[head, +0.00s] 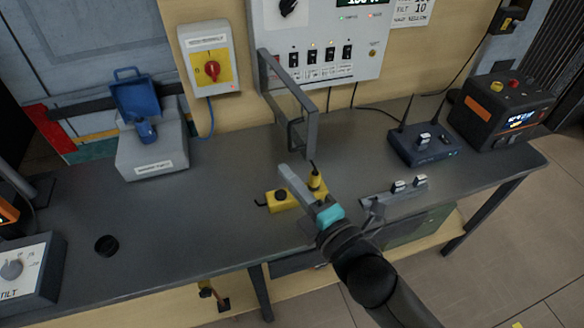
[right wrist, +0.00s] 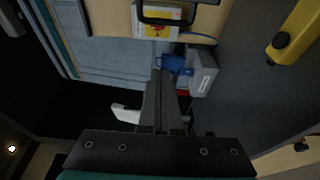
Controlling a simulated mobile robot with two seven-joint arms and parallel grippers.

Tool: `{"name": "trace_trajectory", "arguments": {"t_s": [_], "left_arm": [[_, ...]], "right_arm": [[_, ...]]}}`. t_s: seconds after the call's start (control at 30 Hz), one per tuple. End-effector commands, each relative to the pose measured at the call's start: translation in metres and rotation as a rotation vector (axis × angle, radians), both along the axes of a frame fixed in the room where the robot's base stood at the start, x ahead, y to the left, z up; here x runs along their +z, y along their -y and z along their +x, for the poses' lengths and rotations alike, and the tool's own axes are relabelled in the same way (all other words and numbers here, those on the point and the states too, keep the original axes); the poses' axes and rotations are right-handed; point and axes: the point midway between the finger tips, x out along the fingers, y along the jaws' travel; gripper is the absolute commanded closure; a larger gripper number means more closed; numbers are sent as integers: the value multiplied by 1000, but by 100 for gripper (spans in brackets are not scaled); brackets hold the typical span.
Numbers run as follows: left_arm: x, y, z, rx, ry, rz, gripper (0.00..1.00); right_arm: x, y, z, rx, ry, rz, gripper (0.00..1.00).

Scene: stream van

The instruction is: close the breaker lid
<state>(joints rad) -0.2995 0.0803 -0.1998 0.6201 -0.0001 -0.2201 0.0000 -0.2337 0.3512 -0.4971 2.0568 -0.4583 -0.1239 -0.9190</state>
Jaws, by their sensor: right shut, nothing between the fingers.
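The breaker lid (head: 312,122) is a grey open frame at the left of the row of breaker switches (head: 320,56) on the white panel (head: 372,58). It stands swung open, jutting out from the panel over the bench, and the switches are uncovered. My right gripper (head: 287,174) is shut and empty, below and in front of the lid, apart from it. Its closed fingers (right wrist: 161,85) also show in the right wrist view. There a dark bar (right wrist: 165,21) crosses in front of the isolator; I cannot tell if it is the lid. My left gripper is not in view.
A yellow box (head: 282,199) lies on the bench (head: 220,215) by my right gripper. The isolator switch (head: 210,62) is left of the panel. A grey box with a blue padlock-like item (head: 137,98) stands further left. A router (head: 424,145) and black unit (head: 500,110) stand right.

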Motion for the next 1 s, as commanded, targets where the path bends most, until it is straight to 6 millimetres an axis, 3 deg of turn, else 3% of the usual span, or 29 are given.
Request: {"name": "trace_trajectory", "arguments": {"t_s": [0.53,0.7,1.0], "left_arm": [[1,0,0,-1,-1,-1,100],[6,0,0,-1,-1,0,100],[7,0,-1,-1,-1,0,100]], "right_arm": [[1,-43,76,-1,0,2,100],[0,-16,79,-1,-3,-2,100],[-1,-2,81,-1,-3,2,100]]}}
